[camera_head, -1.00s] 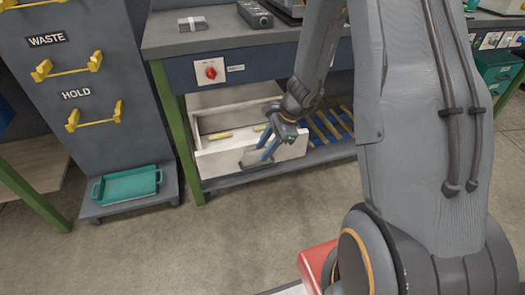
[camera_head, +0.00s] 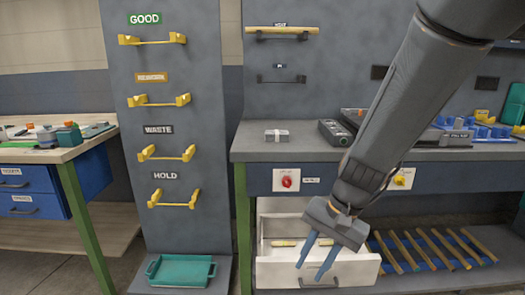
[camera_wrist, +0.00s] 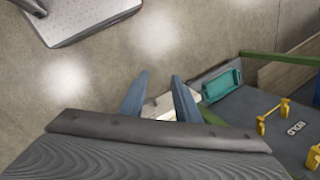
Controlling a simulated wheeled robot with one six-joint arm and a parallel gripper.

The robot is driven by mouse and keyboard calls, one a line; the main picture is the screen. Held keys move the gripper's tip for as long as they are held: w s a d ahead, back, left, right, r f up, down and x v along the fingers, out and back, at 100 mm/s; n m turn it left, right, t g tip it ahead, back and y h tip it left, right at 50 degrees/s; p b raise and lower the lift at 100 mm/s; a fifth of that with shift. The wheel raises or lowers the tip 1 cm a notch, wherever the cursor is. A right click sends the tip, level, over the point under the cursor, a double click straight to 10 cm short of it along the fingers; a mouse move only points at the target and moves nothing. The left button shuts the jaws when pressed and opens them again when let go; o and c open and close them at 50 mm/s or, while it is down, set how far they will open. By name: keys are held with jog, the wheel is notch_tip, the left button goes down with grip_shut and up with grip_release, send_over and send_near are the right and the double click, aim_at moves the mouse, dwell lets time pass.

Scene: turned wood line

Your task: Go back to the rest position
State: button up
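My gripper (camera_head: 310,272) hangs in front of the bench in the head view, its two blue fingers apart with nothing between them. Behind it is the open white drawer (camera_head: 350,274), with a dark handle on its front and yellowish pieces (camera_head: 284,243) inside. The fingers overlap the drawer in the picture but appear nearer to me than it. In the wrist view, the gripper (camera_wrist: 160,76) also shows open fingers, with a pale part of the drawer (camera_wrist: 178,104) between and beyond them. My arm covers part of the bench.
A grey rack panel (camera_head: 165,60) with labelled yellow holders stands at left, with a teal tray (camera_head: 181,270) at its foot. The bench top (camera_head: 300,148) carries a small grey block and a dark box. Slatted rods (camera_head: 420,249) lie on the lower shelf. Clear floor shows in the wrist view.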

jog(key=s+d+r+n+h, duration=0.25)
jog(key=s+r+n, duration=0.5)
jog(key=s, duration=0.45)
jog(key=d+r+m+h+p, duration=0.1)
jog(key=d+r+p, duration=0.4)
jog(key=p, duration=0.8)
jog(key=shift+r, duration=0.35)
jog(key=shift+w, duration=0.15)
